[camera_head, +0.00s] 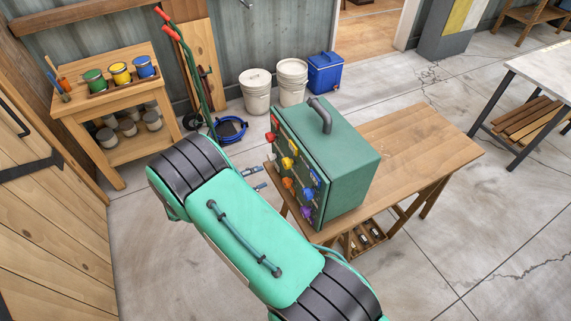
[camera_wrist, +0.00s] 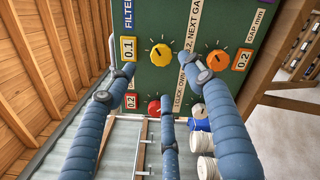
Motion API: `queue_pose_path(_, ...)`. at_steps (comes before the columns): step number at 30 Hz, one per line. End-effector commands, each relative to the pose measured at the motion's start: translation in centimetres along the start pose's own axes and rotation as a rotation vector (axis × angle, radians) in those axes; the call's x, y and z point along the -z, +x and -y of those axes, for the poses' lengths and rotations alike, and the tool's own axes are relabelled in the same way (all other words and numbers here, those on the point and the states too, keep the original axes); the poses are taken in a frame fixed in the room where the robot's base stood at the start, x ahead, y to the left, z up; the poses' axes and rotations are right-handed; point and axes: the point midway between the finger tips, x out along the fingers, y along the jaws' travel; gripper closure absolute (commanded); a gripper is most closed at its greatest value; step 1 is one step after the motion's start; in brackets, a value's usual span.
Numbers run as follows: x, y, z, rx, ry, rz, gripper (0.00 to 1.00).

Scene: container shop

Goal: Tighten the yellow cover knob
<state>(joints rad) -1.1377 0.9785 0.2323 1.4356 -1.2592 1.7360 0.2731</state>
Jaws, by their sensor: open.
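The green box (camera_head: 345,155) stands on the wooden table with several coloured knobs on its left-facing panel. The yellow cover knob (camera_head: 287,162) sits between the red and orange knobs there. It also shows in the wrist view (camera_wrist: 161,55), with a black pointer mark. My gripper (camera_wrist: 163,80) is open and empty. In the wrist view its blue fingers spread to the left, right and below the yellow knob. In the head view the fingertips (camera_head: 255,179) are left of the panel, apart from it; my arm hides the rest of the gripper.
The box stands near the left end of the table (camera_head: 418,140), whose right part is clear.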

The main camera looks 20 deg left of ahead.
Motion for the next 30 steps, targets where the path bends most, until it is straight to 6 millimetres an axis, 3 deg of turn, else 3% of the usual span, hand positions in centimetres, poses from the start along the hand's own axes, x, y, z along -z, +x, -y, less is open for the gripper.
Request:
queue_pose_path(18,-0.1,9.4,0.0,0.001,0.0,0.001,0.47)
queue_pose_path(24,0.0,11.3,0.0,0.001,0.001,0.0,0.47)
queue_pose_path(30,0.0,12.1,0.0,0.001,0.0,0.0,0.47)
